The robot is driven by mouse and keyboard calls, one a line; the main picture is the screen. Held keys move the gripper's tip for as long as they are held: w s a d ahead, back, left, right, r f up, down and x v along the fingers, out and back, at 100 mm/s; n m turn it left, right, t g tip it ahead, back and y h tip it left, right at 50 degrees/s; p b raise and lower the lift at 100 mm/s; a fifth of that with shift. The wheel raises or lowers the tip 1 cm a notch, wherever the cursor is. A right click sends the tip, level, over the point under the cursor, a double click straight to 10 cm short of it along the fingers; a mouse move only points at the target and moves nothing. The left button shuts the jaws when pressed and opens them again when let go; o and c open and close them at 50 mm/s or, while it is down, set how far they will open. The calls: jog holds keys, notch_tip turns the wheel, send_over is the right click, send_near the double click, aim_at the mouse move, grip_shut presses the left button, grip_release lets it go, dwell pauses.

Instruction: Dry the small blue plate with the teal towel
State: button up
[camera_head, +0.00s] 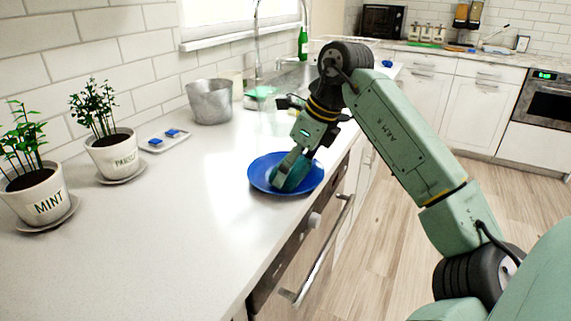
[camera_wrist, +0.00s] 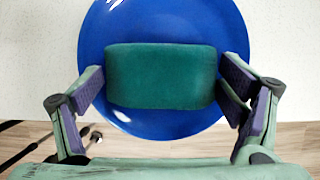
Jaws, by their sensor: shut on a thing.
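The small blue plate (camera_head: 262,173) lies on the white counter close to its front edge. It fills the middle of the wrist view (camera_wrist: 163,28). The teal towel (camera_wrist: 160,77) shows as a folded, rounded pad over the middle of the plate. In the head view the towel (camera_head: 291,172) is partly covered by my gripper (camera_head: 289,173). My gripper is shut on the towel, with one finger at each end of it in the wrist view. The towel appears to touch the plate, but the exact contact is hidden.
Potted mint (camera_head: 36,196) and parsley (camera_head: 112,155) stand at the left. A small tray (camera_head: 165,140) with blue items and a metal bucket (camera_head: 209,101) stand behind. A green bottle (camera_head: 303,43) is near the faucet (camera_head: 257,45). The counter (camera_head: 170,230) left of the plate is clear. An oven handle (camera_head: 325,250) juts out below.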

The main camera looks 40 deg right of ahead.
aim_at(310, 181)
jog(key=shift+s+d+f, duration=0.1)
jog(key=shift+s+d, duration=0.1)
jog(key=shift+s, duration=0.4)
jog(key=shift+s+d, duration=0.2)
jog(key=shift+s, duration=0.35)
jog(key=shift+s+d+b, duration=0.15)
jog(key=shift+s+b, duration=0.15)
jog(key=shift+s, duration=0.35)
jog(key=shift+w+a, duration=0.2)
jog(key=shift+w, duration=0.5)
jog(key=shift+s+d, duration=0.1)
jog(key=shift+d, duration=0.45)
jog(key=shift+s+d, duration=0.3)
jog(key=shift+s, duration=0.65)
jog(key=s+d, duration=0.6)
jog(key=s, duration=0.2)
jog(key=shift+f+p, duration=0.2)
jog(key=shift+p, duration=0.15)
jog(key=shift+r, duration=0.1)
